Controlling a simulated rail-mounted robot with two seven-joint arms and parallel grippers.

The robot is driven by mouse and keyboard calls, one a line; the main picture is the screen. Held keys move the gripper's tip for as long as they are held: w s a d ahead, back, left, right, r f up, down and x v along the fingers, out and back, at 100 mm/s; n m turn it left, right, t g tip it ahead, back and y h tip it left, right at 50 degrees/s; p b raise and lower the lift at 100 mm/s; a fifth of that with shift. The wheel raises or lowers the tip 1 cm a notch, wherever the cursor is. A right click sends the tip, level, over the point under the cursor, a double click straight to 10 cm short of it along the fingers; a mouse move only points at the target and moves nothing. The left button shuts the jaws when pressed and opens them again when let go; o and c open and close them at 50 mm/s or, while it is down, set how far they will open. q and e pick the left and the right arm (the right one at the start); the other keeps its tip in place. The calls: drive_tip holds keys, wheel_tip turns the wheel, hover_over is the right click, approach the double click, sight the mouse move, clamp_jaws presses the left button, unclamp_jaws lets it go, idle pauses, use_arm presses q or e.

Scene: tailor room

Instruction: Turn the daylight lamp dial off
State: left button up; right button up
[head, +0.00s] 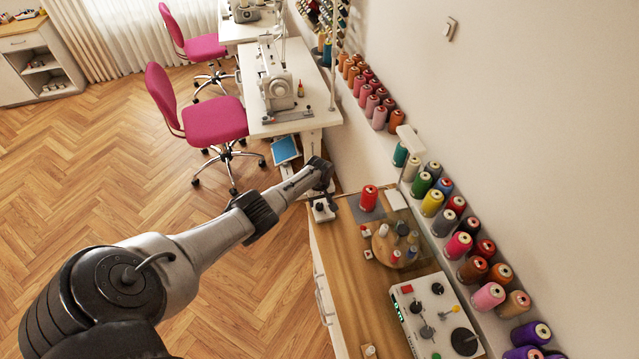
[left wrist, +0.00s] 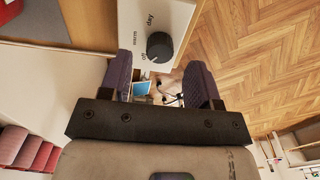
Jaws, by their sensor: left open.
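The daylight lamp's dial is a round black knob (left wrist: 159,46) on a white panel (left wrist: 165,12) marked "off", "warm" and "day" in the left wrist view. A small pale mark seems to show at the knob's edge near "off", but I cannot tell the setting surely. My left gripper (left wrist: 160,64) is open, one dark finger on each side of the knob, with gaps visible. I cannot tell how deep the fingers reach. In the head view my left gripper (head: 322,178) is just above a small white unit (head: 323,211) at the wooden counter's far end.
The wooden counter (head: 345,290) holds a red spool (head: 368,198), a round wooden tray (head: 379,250) and a white control box with knobs (head: 408,335). Thread cones (head: 432,203) line the wall. Pink chairs (head: 215,120) and a sewing table (head: 320,115) stand beyond. Floor to the left is clear.

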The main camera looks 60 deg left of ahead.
sight(319, 205)
use_arm(q)
wheel_tip(319, 205, up, 11)
drive_tip(key=p, duration=0.3)
drive_tip(key=shift+f, duration=0.1)
idle(0.6)
